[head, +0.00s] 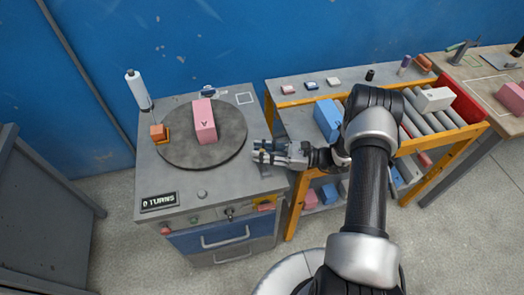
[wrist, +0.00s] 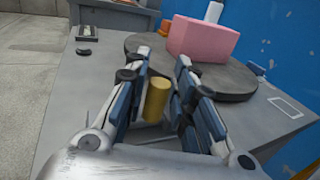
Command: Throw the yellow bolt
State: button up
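A yellow, gold-coloured upright cylinder, which looks like the bolt (wrist: 156,98), shows in the wrist view between my fingers, near the right edge of the cabinet top. My gripper (head: 262,152) is at that edge, just right of the turntable. Its two fingers (wrist: 163,72) are spread either side of the cylinder, with a visible gap on the right; contact on the left is not clear. In the head view the fingers largely hide the cylinder. The round dark turntable (head: 173,158) carries a pink block (head: 205,121).
An orange block (head: 158,132) sits at the turntable's left rim, and a white bottle (head: 138,90) stands behind. A display (head: 159,202) reads "0 TURNS". A yellow-and-red fitting (head: 264,203) is on the cabinet front. A roller bench (head: 425,120) with blocks stands right.

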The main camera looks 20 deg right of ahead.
aim_at(265, 169)
grip_shut()
dwell(0.3)
jog(key=s+p, duration=0.1)
jog(key=s, duration=0.2)
jog(key=shift+s+r, duration=0.1)
jog(key=shift+s, duration=0.15)
jog(key=shift+s+p, duration=0.3)
jog(key=shift+s, duration=0.1)
jog(key=shift+o, duration=2)
grip_release()
jog(key=shift+s, duration=0.1)
